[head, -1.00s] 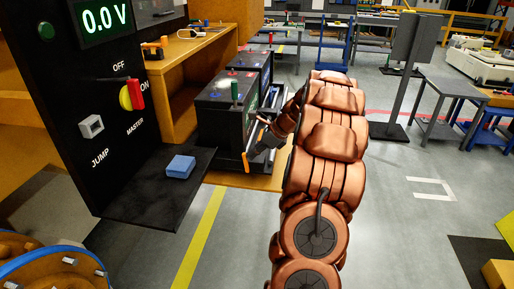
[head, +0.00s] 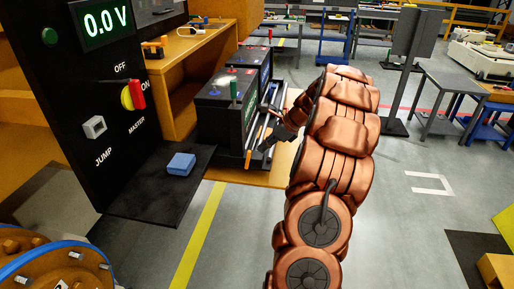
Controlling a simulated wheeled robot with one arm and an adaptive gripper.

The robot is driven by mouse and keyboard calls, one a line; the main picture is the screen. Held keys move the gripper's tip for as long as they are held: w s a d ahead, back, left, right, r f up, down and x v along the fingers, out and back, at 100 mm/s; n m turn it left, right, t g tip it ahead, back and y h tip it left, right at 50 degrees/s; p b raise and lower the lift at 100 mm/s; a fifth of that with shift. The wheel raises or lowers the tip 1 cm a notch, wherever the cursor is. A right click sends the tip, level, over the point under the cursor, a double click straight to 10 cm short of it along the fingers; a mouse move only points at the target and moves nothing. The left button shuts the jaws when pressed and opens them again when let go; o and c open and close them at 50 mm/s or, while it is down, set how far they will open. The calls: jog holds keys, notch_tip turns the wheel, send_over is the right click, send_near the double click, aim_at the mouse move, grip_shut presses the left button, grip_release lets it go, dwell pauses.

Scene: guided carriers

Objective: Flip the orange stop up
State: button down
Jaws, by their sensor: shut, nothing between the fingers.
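A small orange piece that looks like the stop (head: 248,159) stands at the near end of the low battery tray (head: 262,136), beside the black batteries. It is small here, and I cannot tell its exact angle. My gripper (head: 265,146) is dark and shut, with nothing in it. It is just right of the stop, at the tray's outer side, and looks apart from it. My copper arm comes up from the bottom right and hides part of the floor behind.
Two black batteries (head: 218,110) with coloured terminals stand on the wooden shelf left of the gripper. A black panel (head: 75,95) reads 0.0 V, with a ledge holding a blue block (head: 181,164). Open floor (head: 410,215) lies to the right.

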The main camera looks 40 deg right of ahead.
jog(key=b+v, duration=0.2)
jog(key=v, duration=0.6)
jog(key=shift+w+a+r, duration=0.25)
jog(key=shift+r, duration=0.35)
